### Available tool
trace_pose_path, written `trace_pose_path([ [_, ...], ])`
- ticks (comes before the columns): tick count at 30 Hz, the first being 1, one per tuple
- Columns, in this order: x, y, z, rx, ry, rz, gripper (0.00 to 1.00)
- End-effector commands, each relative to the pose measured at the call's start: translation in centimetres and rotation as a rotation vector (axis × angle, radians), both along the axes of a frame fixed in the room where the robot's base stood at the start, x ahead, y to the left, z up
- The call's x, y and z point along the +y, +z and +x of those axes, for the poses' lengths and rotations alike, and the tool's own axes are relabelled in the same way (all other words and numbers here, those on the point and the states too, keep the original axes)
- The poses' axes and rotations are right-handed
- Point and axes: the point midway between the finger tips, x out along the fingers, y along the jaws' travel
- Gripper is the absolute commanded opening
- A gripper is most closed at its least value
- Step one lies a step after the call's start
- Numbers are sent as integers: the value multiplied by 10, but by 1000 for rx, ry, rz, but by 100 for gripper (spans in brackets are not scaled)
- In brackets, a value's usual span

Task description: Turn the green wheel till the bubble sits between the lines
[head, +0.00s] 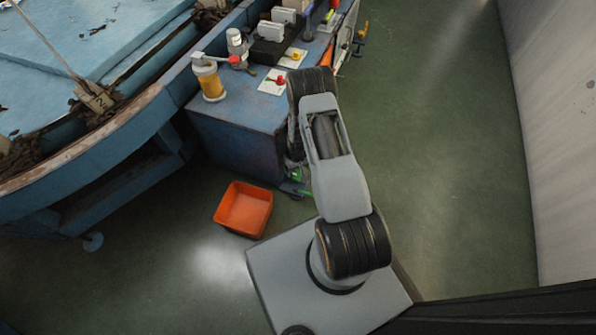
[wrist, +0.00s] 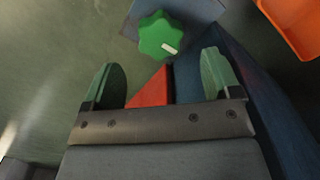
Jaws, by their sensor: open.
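The green wheel (wrist: 158,36) shows at the top of the wrist view, a lobed knob with a white mark on its lower right. It sits in front of a blue-grey plate. My gripper (wrist: 163,82) is open, with its two green-padded fingers wide apart. The wheel lies beyond the fingertips, roughly in line with the gap and apart from them. In the head view my arm hides most of that area, and I cannot tell the wheel from the green pads there. I cannot make out the bubble or its lines in either view.
A blue cabinet (head: 235,150) carries a yellow jar (head: 210,84), a white bottle (head: 236,42) and small cards. An orange bin (head: 243,209) stands on the floor left of my base. A red piece (wrist: 151,88) shows behind the finger gap. Green floor right of my arm is clear.

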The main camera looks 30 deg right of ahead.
Motion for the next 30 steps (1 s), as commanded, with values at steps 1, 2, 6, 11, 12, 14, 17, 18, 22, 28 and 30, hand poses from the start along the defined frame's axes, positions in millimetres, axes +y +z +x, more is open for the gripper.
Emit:
trace_pose_path([
  [1,0,17,1,-2,0,0,83],
  [2,0,23,0,-2,0,0,83],
  [6,0,48,0,-1,0,0,83],
  [11,0,69,0,-1,0,0,83],
  [12,0,72,0,0,0,0,83],
  [14,0,77,0,0,0,0,83],
  [17,0,81,-1,1,-1,0,83],
  [18,0,82,-1,2,0,0,83],
  [22,0,83,-1,2,0,0,83],
  [28,0,83,-1,1,0,0,83],
  [30,0,83,-1,1,0,0,83],
])
